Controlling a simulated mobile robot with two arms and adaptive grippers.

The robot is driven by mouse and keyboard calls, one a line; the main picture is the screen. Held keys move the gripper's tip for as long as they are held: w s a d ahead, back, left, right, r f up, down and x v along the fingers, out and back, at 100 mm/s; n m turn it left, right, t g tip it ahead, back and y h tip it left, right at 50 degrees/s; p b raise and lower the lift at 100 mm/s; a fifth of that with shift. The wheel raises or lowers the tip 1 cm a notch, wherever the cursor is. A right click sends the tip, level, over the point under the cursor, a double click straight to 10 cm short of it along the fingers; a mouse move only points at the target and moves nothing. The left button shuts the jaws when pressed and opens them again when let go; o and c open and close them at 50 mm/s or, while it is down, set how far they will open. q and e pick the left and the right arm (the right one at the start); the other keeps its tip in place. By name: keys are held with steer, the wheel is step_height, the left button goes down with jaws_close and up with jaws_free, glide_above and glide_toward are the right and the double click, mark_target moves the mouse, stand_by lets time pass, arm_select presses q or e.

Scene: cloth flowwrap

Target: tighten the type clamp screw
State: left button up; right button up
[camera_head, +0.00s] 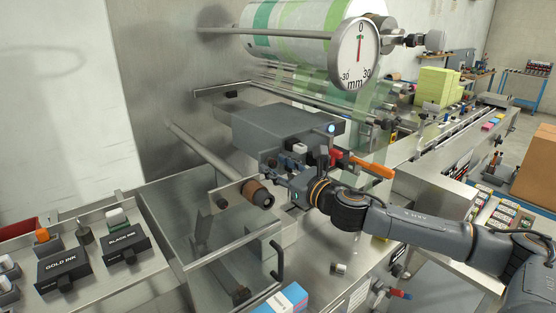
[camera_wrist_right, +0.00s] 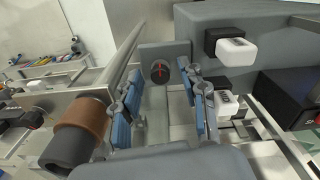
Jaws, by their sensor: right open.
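In the right wrist view, a dark round screw head (camera_wrist_right: 160,72) with a red mark sits on the face of a grey block (camera_wrist_right: 178,52); I take it to be the type clamp screw. My right gripper (camera_wrist_right: 160,112) is open, with one blue-padded finger on each side of the picture. The screw head shows beyond and between the fingertips, apart from both. In the head view, my right gripper (camera_head: 280,172) reaches in from the right, by the front of the grey housing (camera_head: 285,125). The screw cannot be made out there. My left gripper is not in view.
A brown roller with a black end (camera_head: 258,195) stands close left of the right gripper, also in the wrist view (camera_wrist_right: 85,130). An orange handle (camera_head: 372,168) is near the wrist. Black ink boxes (camera_head: 63,266) stand at left.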

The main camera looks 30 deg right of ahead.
jaws_close()
